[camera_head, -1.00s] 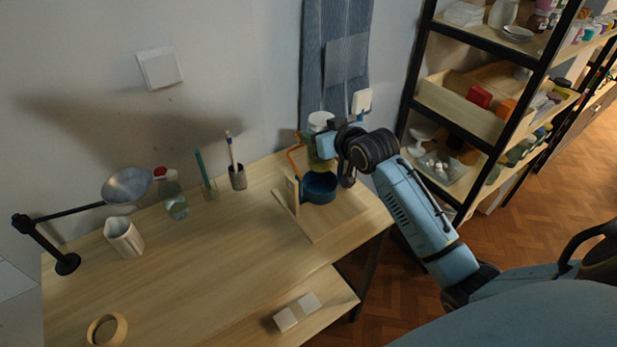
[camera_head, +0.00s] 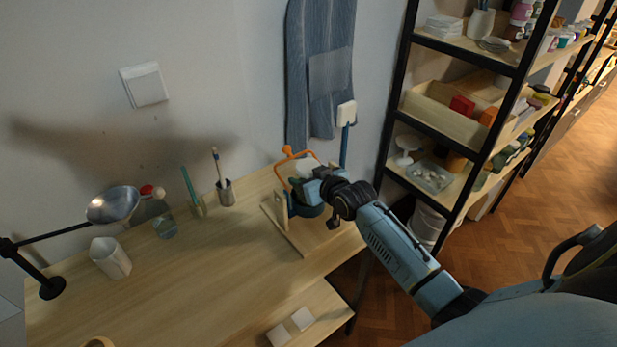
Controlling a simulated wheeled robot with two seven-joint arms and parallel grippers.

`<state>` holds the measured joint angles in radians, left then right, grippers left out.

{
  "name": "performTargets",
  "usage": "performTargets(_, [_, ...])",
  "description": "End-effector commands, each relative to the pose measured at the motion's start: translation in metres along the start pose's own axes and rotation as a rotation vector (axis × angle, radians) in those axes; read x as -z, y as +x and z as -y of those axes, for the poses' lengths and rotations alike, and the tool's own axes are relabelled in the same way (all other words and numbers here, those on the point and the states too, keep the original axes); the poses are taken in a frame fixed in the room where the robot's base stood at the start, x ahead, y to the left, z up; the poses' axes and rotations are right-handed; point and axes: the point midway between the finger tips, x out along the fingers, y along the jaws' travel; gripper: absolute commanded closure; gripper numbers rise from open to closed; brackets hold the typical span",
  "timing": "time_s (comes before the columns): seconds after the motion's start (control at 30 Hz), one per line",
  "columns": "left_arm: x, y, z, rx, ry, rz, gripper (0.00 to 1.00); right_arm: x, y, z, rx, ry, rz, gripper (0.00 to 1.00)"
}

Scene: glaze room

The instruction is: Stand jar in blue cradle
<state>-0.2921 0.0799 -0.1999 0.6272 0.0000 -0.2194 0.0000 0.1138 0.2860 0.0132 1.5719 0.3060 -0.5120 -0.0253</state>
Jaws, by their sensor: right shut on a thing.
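The jar (camera_head: 305,168), with a pale top, shows just behind my right gripper (camera_head: 312,188). My right gripper is shut on the jar, and its wrist hides much of the jar's body. The blue cradle (camera_head: 299,209) is a round dark-blue holder on a wooden base board (camera_head: 294,238). The jar is above or partly inside the cradle; the gripper hides where they meet. An orange bent bar (camera_head: 282,170) with a knob rises beside the jar on the left. My left gripper is out of view.
Shelving (camera_head: 450,125) stands close to the right. The desk's middle is clear.

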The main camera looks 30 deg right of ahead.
Motion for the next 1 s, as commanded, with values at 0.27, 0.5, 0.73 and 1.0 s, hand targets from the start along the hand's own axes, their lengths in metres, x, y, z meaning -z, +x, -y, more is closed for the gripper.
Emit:
performTargets(0.27, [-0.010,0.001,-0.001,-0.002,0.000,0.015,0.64,-0.002,0.001,0.000,0.000,0.000,0.000,0.30])
performTargets(0.5, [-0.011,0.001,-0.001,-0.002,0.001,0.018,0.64,-0.002,0.001,0.000,0.000,0.000,0.000,0.29])
performTargets(0.73, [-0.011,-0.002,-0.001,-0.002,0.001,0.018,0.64,0.001,-0.011,0.000,0.000,0.000,-0.001,0.29])
performTargets(1.0, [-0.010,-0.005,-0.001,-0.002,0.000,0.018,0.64,0.000,-0.058,0.000,0.000,-0.002,0.000,0.29])
